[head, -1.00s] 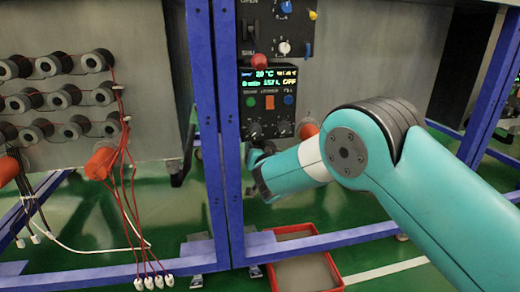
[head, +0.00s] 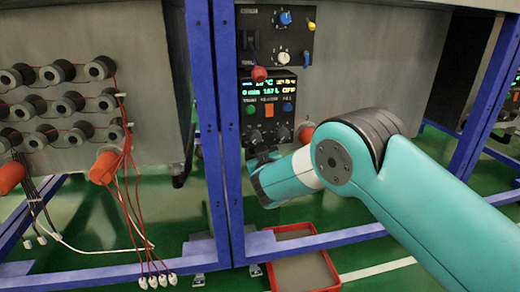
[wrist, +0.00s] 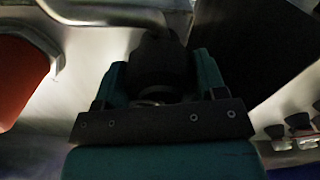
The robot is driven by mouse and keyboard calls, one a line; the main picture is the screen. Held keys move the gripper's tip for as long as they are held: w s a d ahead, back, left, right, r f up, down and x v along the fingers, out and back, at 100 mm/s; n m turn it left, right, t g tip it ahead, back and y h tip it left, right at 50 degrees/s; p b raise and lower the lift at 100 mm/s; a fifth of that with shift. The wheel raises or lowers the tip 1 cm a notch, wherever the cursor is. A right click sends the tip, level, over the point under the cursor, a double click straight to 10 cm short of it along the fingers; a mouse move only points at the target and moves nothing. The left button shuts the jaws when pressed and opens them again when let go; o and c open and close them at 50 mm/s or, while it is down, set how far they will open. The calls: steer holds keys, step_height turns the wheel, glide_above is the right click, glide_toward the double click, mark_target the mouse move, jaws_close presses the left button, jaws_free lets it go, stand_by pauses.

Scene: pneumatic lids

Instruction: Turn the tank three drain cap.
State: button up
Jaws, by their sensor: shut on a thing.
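My gripper (head: 257,160) is just below the control panel at the blue frame post. In the wrist view its two teal fingers (wrist: 158,88) are closed on a dark round drain cap (wrist: 153,62), one finger on each side. A grey pipe runs near the cap at the top of that view. In the head view my gripper and wrist hide the cap, so its turn angle cannot be read.
The control panel (head: 268,100) has a lit display, knobs and a red ball knob. A red tray (head: 300,272) lies below. Red cables (head: 128,200) hang at left.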

steer(key=shift+n, duration=0.5)
steer(key=o, duration=0.9)
steer(key=b+v, duration=0.1)
steer(key=v, duration=1.6)
steer(key=shift+s+r, duration=0.15)
steer(key=shift+s, duration=0.05)
steer(key=shift+d+r, duration=0.1)
